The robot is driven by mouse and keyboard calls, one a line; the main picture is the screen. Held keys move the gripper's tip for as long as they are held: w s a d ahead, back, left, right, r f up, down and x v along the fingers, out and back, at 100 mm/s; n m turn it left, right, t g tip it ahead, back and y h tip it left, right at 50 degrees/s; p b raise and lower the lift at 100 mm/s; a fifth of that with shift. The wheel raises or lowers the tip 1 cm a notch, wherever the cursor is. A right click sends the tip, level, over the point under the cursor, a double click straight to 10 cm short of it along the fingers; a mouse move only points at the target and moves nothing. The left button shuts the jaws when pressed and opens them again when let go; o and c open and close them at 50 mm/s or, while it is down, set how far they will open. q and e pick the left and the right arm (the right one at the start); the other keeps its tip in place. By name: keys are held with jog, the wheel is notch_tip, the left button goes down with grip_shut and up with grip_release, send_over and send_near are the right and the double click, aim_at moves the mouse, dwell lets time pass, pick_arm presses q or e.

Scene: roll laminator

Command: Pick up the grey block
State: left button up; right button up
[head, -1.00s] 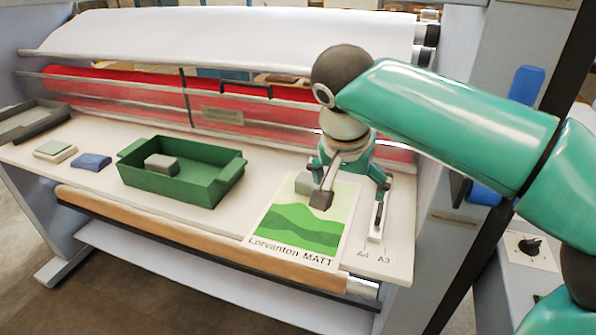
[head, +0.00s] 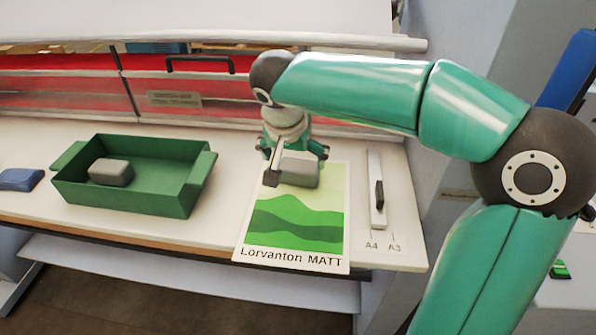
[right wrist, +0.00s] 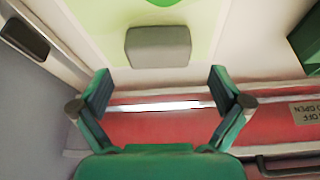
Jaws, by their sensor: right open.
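A grey block (head: 300,169) lies on the top part of the green-and-white printed sheet (head: 296,258), partly hidden by my right gripper. It also shows in the right wrist view (right wrist: 158,46), in front of the open fingers and centred between them. My right gripper (head: 296,164) is just behind and over this block in the head view. In the right wrist view its fingers (right wrist: 160,92) are spread wide with nothing between them. A second grey block (head: 110,172) sits inside the green tray (head: 128,197). My left gripper is not in view.
A blue block (head: 20,180) lies left of the tray. A guide strip with a dark knob (head: 377,195) lies right of the sheet. The laminator's red front (head: 60,88) and white roll stand behind. The white shelf is clear between tray and sheet.

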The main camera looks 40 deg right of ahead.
aim_at(299, 166)
jog(key=x, duration=0.2)
jog(key=shift+d+f, duration=0.15)
jog(key=shift+f, duration=0.15)
jog(key=shift+w+d+f+p, duration=0.2)
jog(key=shift+d+f+p, duration=0.1)
jog(key=shift+d+f, duration=0.1)
jog(key=x, duration=0.1)
jog(key=p+x, duration=0.1)
jog(key=x, duration=0.1)
jog(key=shift+w+d+f, duration=0.1)
jog(key=shift+w+d, duration=0.15)
jog(key=shift+d, duration=0.15)
jog(key=shift+w+f, duration=0.1)
jog(key=shift+f, duration=0.2)
jog(key=shift+c, duration=0.3)
jog(key=c, duration=1.1)
jog(key=shift+r, duration=0.1)
jog(key=shift+c, duration=0.9)
jog(key=shift+d, duration=0.1)
